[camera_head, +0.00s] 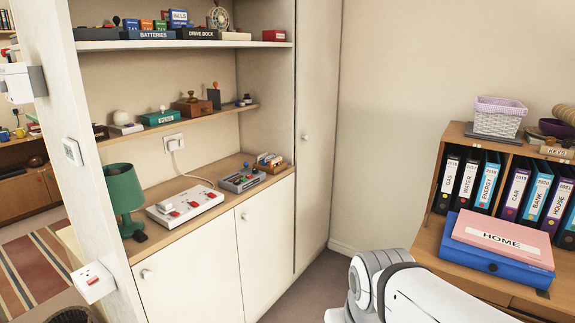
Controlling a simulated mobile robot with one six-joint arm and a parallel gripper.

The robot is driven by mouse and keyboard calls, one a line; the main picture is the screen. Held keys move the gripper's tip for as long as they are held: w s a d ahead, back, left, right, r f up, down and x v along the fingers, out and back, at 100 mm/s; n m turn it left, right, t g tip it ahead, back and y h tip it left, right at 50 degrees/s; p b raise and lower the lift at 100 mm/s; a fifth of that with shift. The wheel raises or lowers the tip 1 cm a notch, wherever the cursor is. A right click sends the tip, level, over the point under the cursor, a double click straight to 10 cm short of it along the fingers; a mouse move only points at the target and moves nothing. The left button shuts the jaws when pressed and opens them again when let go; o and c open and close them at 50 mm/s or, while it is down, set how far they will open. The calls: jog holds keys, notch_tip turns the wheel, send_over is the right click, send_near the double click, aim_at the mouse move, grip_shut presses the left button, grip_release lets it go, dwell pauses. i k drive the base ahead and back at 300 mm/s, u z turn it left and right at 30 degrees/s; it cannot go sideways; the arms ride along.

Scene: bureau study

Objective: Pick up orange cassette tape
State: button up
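I cannot pick out an orange cassette tape for certain in the head view. A small orange-brown holder (271,162) with several upright pieces stands at the right end of the white cabinet's wooden top; its contents are too small to make out. A small orange block (147,25) stands among blue and green ones on the top shelf, also too small to identify. A white link of my arm crosses the bottom right of the view. My gripper is out of view, so what it holds is hidden.
The cabinet top also carries a grey box (241,179), a white switch panel (184,206) and a green lamp (124,192). Some floor shows between.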

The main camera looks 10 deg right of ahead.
aim_at(275, 162)
jog(key=z, duration=0.6)
jog(key=k, duration=0.9)
jog(key=z, duration=0.75)
jog(key=i, duration=1.05)
jog(key=u, duration=0.5)
jog(key=i, duration=1.3)
jog(key=u, duration=1.15)
jog(key=i, duration=0.55)
jog(key=u, duration=0.2)
jog(key=k, duration=0.75)
jog(key=u, duration=0.2)
jog(key=i, duration=0.75)
jog(key=z, duration=0.05)
